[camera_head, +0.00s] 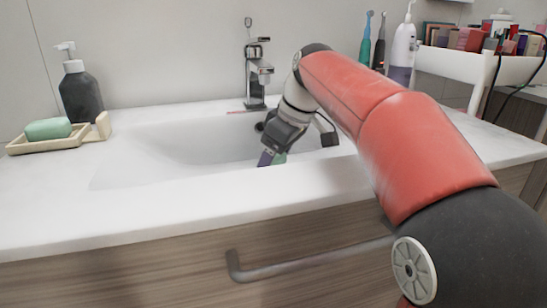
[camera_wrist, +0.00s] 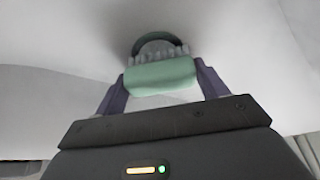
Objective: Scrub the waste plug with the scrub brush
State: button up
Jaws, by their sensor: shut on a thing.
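My gripper (camera_wrist: 160,88) is shut on a green scrub brush (camera_wrist: 160,75), with a finger on either side of it. The brush's bristles point away from the gripper, toward a dark round waste plug (camera_wrist: 157,38) in the white basin. The bristles overlap the plug's near edge in the wrist view; I cannot tell whether they touch it. In the head view, my gripper (camera_head: 272,157) is low inside the sink basin, with a bit of the green brush (camera_head: 280,158) showing beside a finger. The plug is not clearly visible there.
The faucet (camera_head: 257,75) stands behind the basin (camera_head: 180,145). At left are a dark soap dispenser (camera_head: 81,95) and a tray (camera_head: 20,147) with green soap (camera_head: 48,128). Toothbrushes (camera_head: 366,42) and a white bottle (camera_head: 402,50) stand at the back right. The basin's left side is clear.

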jog(key=shift+s+d+f+b, duration=0.1)
jog(key=shift+s+d+b, duration=0.1)
jog(key=shift+s, duration=0.2)
jog(key=shift+s+d+b, duration=0.1)
jog(key=shift+s+b, duration=0.1)
jog(key=shift+s, duration=0.2)
jog(key=shift+w+a+r+p, duration=0.2)
jog(key=shift+w+a+p, duration=0.05)
jog(key=shift+w+p, duration=0.45)
jog(key=shift+w+a+p, duration=0.25)
jog(key=shift+w+p, duration=0.5)
jog(key=shift+w, duration=0.1)
jog(key=shift+s+d+f+b, duration=0.15)
jog(key=shift+s+f+b, duration=0.1)
jog(key=shift+s+b, duration=0.35)
jog(key=shift+s+d+r, duration=0.1)
jog(key=shift+s+d, duration=0.05)
jog(key=shift+s, duration=0.35)
jog(key=shift+s+d+r, duration=0.1)
jog(key=shift+s+d, duration=0.05)
jog(key=shift+s, duration=0.3)
notch_tip(320, 180, up, 5)
jog(key=p, duration=0.4)
jog(key=shift+r, duration=0.95)
